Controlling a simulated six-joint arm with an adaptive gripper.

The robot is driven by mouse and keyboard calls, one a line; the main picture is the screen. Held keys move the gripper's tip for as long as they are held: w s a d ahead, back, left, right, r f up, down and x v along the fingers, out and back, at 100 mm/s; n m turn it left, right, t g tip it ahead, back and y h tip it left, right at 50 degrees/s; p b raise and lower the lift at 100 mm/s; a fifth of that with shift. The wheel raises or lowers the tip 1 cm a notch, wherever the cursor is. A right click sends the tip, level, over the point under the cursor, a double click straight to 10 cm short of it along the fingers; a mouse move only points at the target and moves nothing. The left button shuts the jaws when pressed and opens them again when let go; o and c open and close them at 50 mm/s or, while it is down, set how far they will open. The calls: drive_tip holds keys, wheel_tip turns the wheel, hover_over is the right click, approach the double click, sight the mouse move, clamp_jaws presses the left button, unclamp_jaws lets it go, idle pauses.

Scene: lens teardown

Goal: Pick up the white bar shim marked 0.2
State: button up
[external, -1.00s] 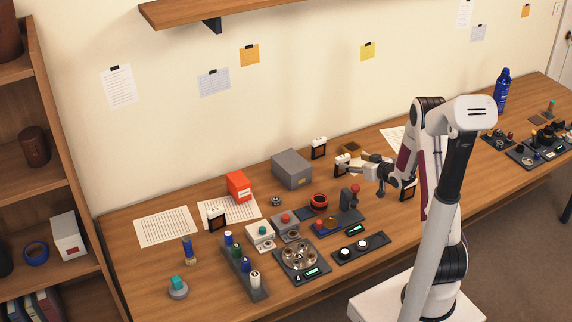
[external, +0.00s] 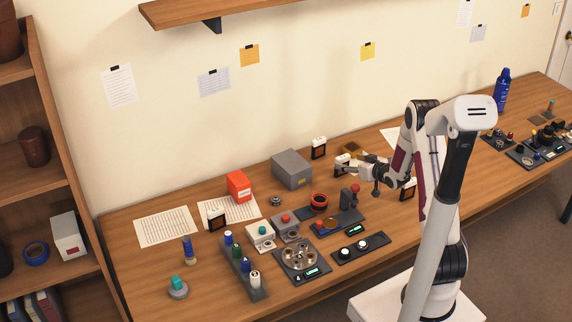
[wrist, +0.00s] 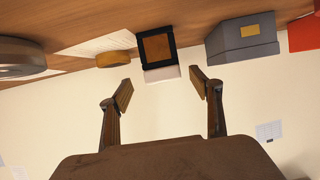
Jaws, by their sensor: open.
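Several black-framed pieces with white bars on top stand on the bench. One (external: 342,165) is at my fingertips in the external view, another (external: 319,149) is behind it, one (external: 408,190) is right of my wrist and one (external: 216,217) is far left. Their markings are too small to read. My gripper (external: 352,166) is open. In the wrist view, which is upside down, my gripper (wrist: 165,90) has its fingers apart with nothing between them. A white bar (wrist: 162,74) on a black frame with a brown window lies just beyond the fingertips, roughly centred.
A grey box (external: 291,169) and a red box (external: 239,186) stand left of my gripper. A round amber dish (wrist: 113,59) is beside the framed piece. Trays and small parts, including a black and red ring (external: 319,201), fill the bench front.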

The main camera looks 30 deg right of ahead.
sight(344, 162)
drive_tip(key=shift+w, duration=0.1)
drive_tip(key=shift+a+f+x, duration=0.1)
drive_tip(key=shift+f+x, duration=0.05)
drive_tip(key=shift+x, duration=0.75)
drive_tip(key=shift+a+f+x, duration=0.1)
drive_tip(key=shift+f+x, duration=0.05)
drive_tip(key=shift+x, duration=0.7)
drive_tip(key=shift+w+f, duration=0.3)
drive_tip(key=shift+w, duration=0.3)
drive_tip(key=c, duration=1.2)
